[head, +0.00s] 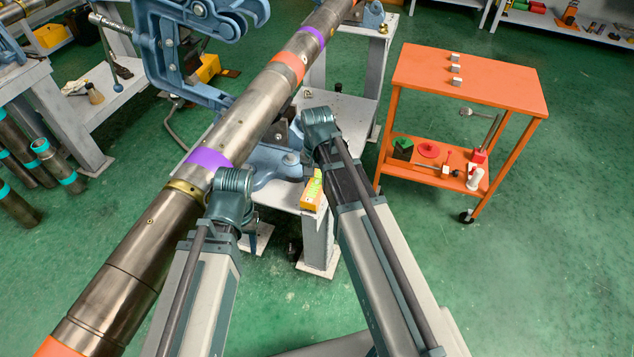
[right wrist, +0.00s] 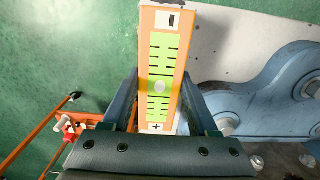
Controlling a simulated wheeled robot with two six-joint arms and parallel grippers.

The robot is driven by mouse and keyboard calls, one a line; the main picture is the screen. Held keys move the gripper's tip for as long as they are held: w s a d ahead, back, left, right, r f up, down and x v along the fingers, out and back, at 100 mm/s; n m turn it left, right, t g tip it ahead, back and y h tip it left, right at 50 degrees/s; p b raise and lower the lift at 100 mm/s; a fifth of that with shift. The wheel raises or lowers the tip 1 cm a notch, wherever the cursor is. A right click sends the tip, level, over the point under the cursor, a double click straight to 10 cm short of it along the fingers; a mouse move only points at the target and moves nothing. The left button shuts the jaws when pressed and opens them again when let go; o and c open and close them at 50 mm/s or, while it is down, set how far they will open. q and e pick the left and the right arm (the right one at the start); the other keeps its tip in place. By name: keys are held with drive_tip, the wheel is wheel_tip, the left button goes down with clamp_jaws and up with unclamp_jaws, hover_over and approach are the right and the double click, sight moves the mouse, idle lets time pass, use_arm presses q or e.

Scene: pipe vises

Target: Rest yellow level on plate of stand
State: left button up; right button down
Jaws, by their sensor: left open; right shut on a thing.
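The yellow level (head: 311,192), orange-yellow with a green marked face, is at the near right corner of the stand's pale plate (head: 276,194). My right gripper (right wrist: 160,105) is shut on the level, which also shows in the right wrist view (right wrist: 160,60) between the two fingers. There it overlaps the edge of the plate (right wrist: 222,48); I cannot tell whether it touches it. My left gripper (head: 232,182) is beside the long steel pipe (head: 200,185), near its purple band. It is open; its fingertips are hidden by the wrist.
A blue vise (head: 265,165) stands on the plate under the pipe and beside the level; its blue base is close by in the right wrist view (right wrist: 275,90). An orange cart (head: 470,78) with tools stands at the right. Green floor is clear between the cart and my right arm.

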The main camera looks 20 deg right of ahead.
drive_tip(key=shift+f+b, duration=0.4)
idle(0.8)
drive_tip(key=shift+c, duration=0.5)
unclamp_jaws()
drive_tip(key=shift+r, duration=0.15)
drive_tip(key=shift+r+p, duration=3.4)
drive_tip(key=shift+p, duration=0.15)
